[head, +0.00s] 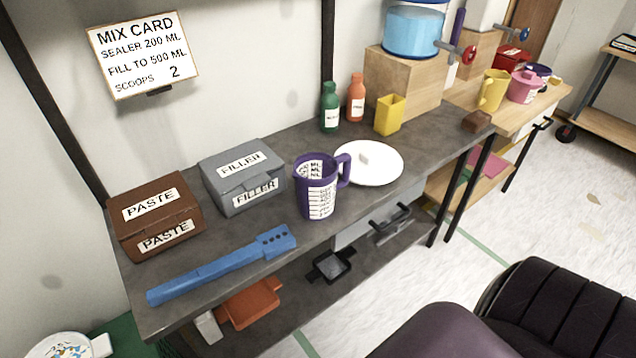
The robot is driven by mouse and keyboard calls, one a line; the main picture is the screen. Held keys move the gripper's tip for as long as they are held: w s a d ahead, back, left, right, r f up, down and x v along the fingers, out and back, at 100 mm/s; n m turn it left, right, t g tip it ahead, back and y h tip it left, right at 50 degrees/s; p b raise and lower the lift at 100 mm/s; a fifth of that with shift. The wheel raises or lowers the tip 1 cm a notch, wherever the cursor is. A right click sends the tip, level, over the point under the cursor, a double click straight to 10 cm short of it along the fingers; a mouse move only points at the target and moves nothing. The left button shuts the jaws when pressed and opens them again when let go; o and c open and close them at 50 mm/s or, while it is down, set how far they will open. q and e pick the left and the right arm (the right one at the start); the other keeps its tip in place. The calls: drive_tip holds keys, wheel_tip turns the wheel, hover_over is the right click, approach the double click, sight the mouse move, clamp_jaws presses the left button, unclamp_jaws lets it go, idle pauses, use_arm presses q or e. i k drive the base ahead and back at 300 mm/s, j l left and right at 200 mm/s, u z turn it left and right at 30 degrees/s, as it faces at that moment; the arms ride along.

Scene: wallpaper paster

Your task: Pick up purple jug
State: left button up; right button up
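The purple jug (317,190) stands upright on the dark workbench (335,138), near its front edge and to the right of the grey filler box. It has white measuring marks on its front, and its handle (344,171) points right. The handle side is close to a white plate (372,162) with a small pale block on it; I cannot tell whether they touch. Neither of my grippers shows in the head view.
A brown paste box (155,216), a grey filler box (242,175) and a blue tool (222,265) lie left of the jug. Green (330,107) and orange (356,97) bottles and a yellow cup (390,115) stand behind. Dark padded shapes fill the lower right.

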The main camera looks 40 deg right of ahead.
sight(315, 174)
drive_tip(key=u, duration=1)
drive_tip(key=z, duration=2.1)
